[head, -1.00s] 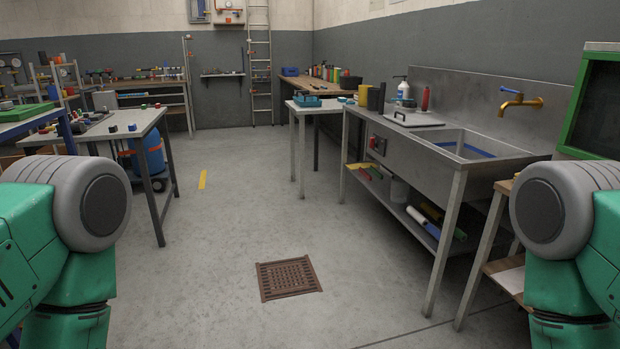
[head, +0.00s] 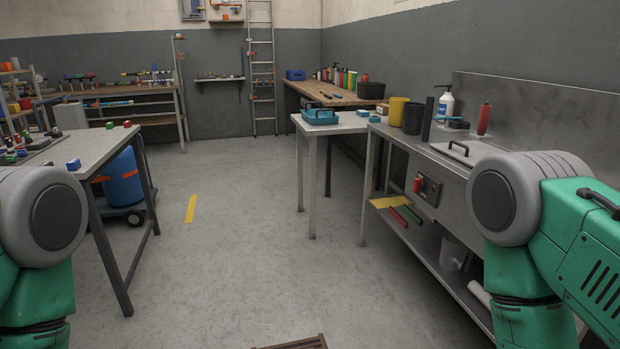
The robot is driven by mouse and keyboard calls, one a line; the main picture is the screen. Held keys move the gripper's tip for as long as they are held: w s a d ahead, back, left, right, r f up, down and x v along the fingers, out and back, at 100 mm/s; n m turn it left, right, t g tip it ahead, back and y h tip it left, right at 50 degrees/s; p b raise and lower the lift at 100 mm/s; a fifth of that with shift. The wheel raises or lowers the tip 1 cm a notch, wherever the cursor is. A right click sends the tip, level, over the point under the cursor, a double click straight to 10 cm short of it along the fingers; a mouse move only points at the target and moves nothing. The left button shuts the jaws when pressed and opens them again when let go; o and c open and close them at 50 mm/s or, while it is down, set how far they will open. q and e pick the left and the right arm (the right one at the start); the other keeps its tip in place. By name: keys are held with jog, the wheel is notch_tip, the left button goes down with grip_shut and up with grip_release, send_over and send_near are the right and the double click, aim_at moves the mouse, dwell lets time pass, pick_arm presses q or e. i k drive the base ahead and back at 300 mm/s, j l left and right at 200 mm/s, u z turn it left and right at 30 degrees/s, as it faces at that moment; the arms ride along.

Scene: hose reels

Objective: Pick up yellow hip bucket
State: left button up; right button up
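A yellow bucket-like container (head: 398,111) stands upright on the left end of the steel sink counter at the right. A dark container (head: 413,118) stands close beside it on the right, with a black cylinder (head: 428,119) beyond that. Only upper parts of my two green and grey arms show, at the lower left and lower right. Both grippers are outside the view. Neither arm is near the yellow container.
The steel sink counter (head: 402,220) has a lower shelf with coloured pieces. A small table (head: 345,124) with a teal caddy (head: 320,116) adjoins it. A grey table (head: 105,150) stands left, a blue barrel (head: 122,178) under it. The floor (head: 240,255) between is clear.

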aim_at(397, 114)
jog(key=i+z, duration=0.1)
jog(key=i, duration=0.85)
jog(key=i+j+z, duration=0.1)
jog(key=i, duration=0.8)
jog(key=j, duration=0.1)
